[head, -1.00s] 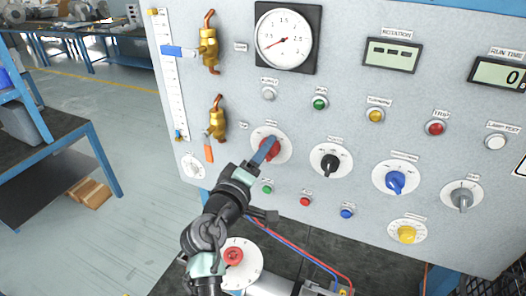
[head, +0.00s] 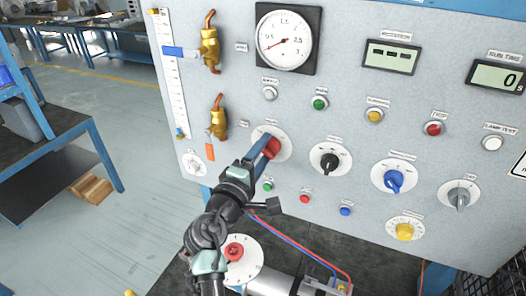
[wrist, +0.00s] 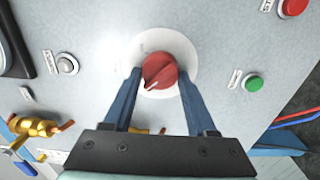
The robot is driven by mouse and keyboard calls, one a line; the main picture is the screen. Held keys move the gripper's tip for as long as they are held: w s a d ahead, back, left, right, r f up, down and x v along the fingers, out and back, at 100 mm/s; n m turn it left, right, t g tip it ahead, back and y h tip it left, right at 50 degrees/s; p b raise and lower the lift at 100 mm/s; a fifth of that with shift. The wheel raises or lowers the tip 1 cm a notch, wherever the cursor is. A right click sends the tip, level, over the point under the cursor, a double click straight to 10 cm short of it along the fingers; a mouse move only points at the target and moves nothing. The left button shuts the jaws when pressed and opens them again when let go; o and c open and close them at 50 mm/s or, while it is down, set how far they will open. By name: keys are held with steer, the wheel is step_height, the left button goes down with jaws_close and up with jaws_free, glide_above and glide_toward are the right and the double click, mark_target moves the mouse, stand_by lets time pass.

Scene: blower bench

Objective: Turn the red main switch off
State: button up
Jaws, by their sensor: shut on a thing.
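The red main switch (head: 273,147) is a round red knob on a white dial plate, on the left part of the grey panel. In the wrist view the switch (wrist: 159,70) sits between my two blue fingers, its white pointer line toward the lower left of the picture. My gripper (head: 266,152) reaches it from the lower left and is shut on it. In the wrist view my gripper (wrist: 158,82) has one finger on each side of the knob. The fingers hide part of the knob in the head view, and the dial markings are too small to read.
A black selector (head: 330,160) and a blue selector (head: 394,181) sit to the right. A green button (head: 268,186) is close below the switch. Brass valves (head: 218,118) stick out at the left.

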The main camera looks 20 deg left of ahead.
steer(key=o, duration=1.4)
steer(key=shift+c, duration=0.2)
steer(key=shift+s, duration=0.1)
steer(key=s+b, duration=0.4)
steer(key=s, duration=0.8)
steer(key=shift+s+a, duration=0.2)
steer(key=shift+s, duration=0.2)
